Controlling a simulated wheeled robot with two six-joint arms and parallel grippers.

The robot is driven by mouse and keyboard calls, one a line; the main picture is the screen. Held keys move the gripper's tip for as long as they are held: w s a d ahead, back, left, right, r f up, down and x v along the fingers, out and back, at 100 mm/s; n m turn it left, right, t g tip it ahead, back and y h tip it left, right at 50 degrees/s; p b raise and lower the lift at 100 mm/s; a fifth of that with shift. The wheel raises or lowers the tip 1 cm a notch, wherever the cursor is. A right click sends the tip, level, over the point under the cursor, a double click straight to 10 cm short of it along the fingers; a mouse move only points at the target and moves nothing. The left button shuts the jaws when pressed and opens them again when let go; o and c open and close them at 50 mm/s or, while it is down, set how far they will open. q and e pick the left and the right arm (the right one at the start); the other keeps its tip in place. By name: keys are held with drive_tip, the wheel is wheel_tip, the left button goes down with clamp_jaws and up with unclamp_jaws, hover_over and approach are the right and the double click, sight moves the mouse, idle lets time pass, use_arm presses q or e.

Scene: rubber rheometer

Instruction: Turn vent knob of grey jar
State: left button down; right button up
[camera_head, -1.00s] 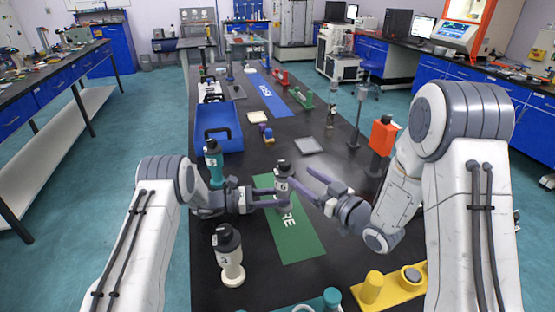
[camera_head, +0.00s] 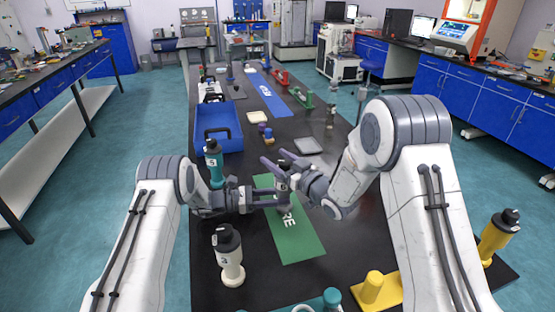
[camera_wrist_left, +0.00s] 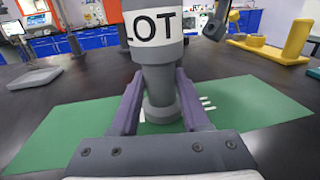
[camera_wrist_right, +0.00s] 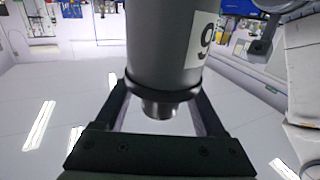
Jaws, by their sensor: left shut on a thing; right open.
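The grey jar (camera_head: 283,186) stands upright over the green mat, partly hidden by my right gripper in the head view. My left gripper (camera_head: 283,200) is shut on the narrow lower part of the jar; the left wrist view shows its fingers on both sides, below the "LOT" label (camera_wrist_left: 155,28). My right gripper (camera_head: 273,158) is open at the jar's top. In the upside-down right wrist view, the jar's body (camera_wrist_right: 170,45), dark collar and small vent knob (camera_wrist_right: 160,108) show, with the knob between the spread fingers. I cannot tell whether they touch it.
The green mat (camera_head: 305,245) lies under the jar. A white bottle (camera_head: 229,255) and a teal bottle (camera_head: 214,160) stand near my left arm. A blue bin (camera_head: 218,127) is behind, a grey plate (camera_head: 308,146) back right, and a yellow fixture (camera_head: 385,292) front right.

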clamp_jaws()
drive_tip(key=shift+s+a+n+g+y, duration=0.15)
drive_tip(key=shift+n+g+y, duration=0.85)
drive_tip(key=shift+g+y, duration=0.1)
drive_tip(key=shift+s+a+n+g+y, duration=0.2)
drive_tip(key=shift+n+g+y, duration=0.4)
drive_tip(key=shift+g, duration=0.3)
drive_tip(key=shift+s+a+n+g+y, duration=0.1)
drive_tip(key=shift+s+n+g+y, duration=0.1)
drive_tip(key=shift+n+g+y, duration=0.45)
drive_tip(key=shift+g, duration=0.25)
unclamp_jaws()
drive_tip(key=shift+d, duration=0.15)
drive_tip(key=v, duration=1.1)
drive_tip(key=shift+s+d, duration=0.25)
drive_tip(key=shift+d, duration=0.1)
drive_tip(key=shift+r, duration=0.1)
